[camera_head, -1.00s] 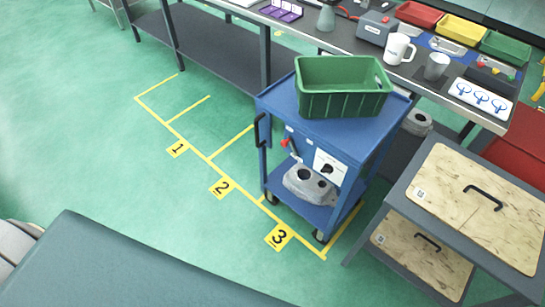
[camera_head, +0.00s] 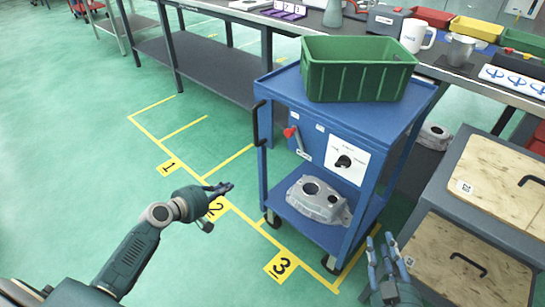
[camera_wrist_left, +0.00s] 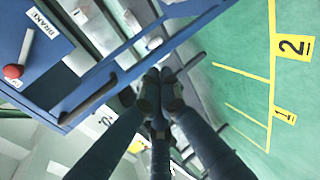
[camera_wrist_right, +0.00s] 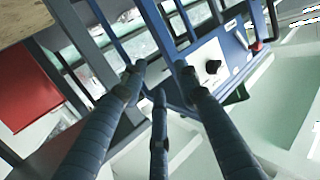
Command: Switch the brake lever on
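The brake lever (camera_head: 297,141) is a short grey lever with a red ball knob on the front panel of the blue cart (camera_head: 270,165). It tilts up to the left. The red knob (camera_wrist_left: 13,71) also shows in the left wrist view beside a BRAKE label, and the knob (camera_wrist_right: 257,46) shows in the right wrist view. My right gripper (camera_head: 384,250) is open and empty, in front of the cart's right side, near the wooden-fronted cabinet.
A green crate (camera_head: 355,85) stands on the cart top, and a grey casting (camera_head: 318,200) lies on its lower shelf. The panel has a black knob (camera_head: 343,161). A black handle (camera_head: 258,122) sticks out at left. A cabinet (camera_head: 450,185) stands close at right. The floor at left is clear.

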